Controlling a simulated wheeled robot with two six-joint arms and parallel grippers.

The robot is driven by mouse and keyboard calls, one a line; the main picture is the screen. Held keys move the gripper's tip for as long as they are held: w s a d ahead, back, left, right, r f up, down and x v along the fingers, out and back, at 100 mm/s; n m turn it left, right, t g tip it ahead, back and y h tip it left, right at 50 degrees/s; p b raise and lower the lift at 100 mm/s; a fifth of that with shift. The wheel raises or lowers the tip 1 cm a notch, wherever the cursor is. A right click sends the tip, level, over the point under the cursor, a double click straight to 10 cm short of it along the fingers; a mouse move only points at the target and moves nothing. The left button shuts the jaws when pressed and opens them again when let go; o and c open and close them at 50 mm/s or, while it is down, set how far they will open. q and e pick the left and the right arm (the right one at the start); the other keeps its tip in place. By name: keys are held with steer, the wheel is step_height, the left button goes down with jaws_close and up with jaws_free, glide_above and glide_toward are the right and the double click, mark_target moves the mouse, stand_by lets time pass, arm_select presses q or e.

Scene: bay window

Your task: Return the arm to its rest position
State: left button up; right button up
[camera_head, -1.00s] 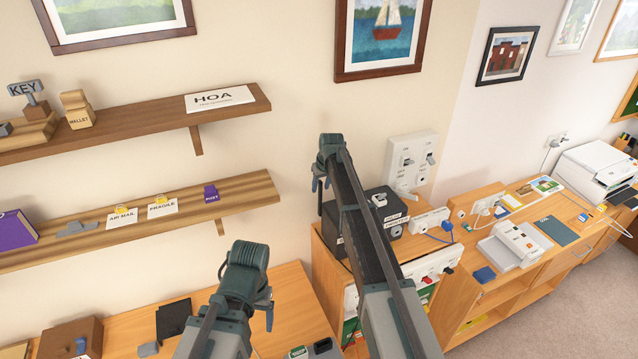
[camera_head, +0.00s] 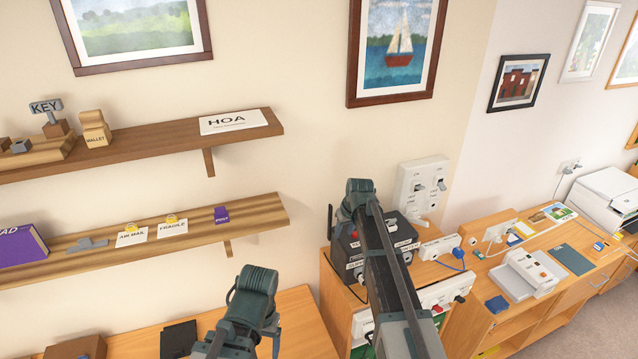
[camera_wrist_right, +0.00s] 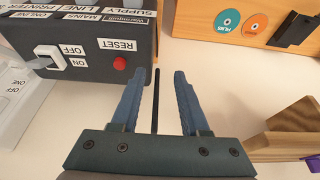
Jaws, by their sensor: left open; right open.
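My right gripper (camera_head: 345,215) is in front of the black box (camera_head: 400,232) in the head view, where the arm hides part of it. In the right wrist view my right gripper (camera_wrist_right: 167,76) is open, with its two blue fingers apart and nothing held between them. The black box (camera_wrist_right: 135,35) there has a RESET label, a red button (camera_wrist_right: 119,63) and a white ON/OFF switch (camera_wrist_right: 62,62); the fingertips are near its lower right side. My left gripper (camera_head: 253,320) is open and empty above the desk at the lower middle of the head view.
Two wall shelves, upper (camera_head: 150,143) and lower (camera_head: 270,213), extend at the left with small items on them. A wall switch panel (camera_head: 424,178) is behind the black box. White devices and a printer (camera_head: 605,195) stand on the cabinets at right. Bare wall lies between shelves and panel.

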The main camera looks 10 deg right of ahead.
steer(key=s+a+f+g+b, duration=0.1)
steer(key=s+a+f+b, duration=0.4)
steer(key=s, duration=0.6)
steer(key=s+a+f+n+g+h+b, duration=0.1)
steer(key=s+a+f+b, duration=0.4)
steer(key=s+f+b, duration=0.5)
steer(key=s+a+f+g+h+b, duration=0.1)
steer(key=s+a+f+b, duration=0.4)
steer(key=s, duration=0.8)
step_height(320, 180, down, 4)
steer(key=g+b, duration=0.1)
steer(key=b, duration=0.2)
steer(key=shift+a+n, duration=0.3)
steer(key=shift+d, duration=0.1)
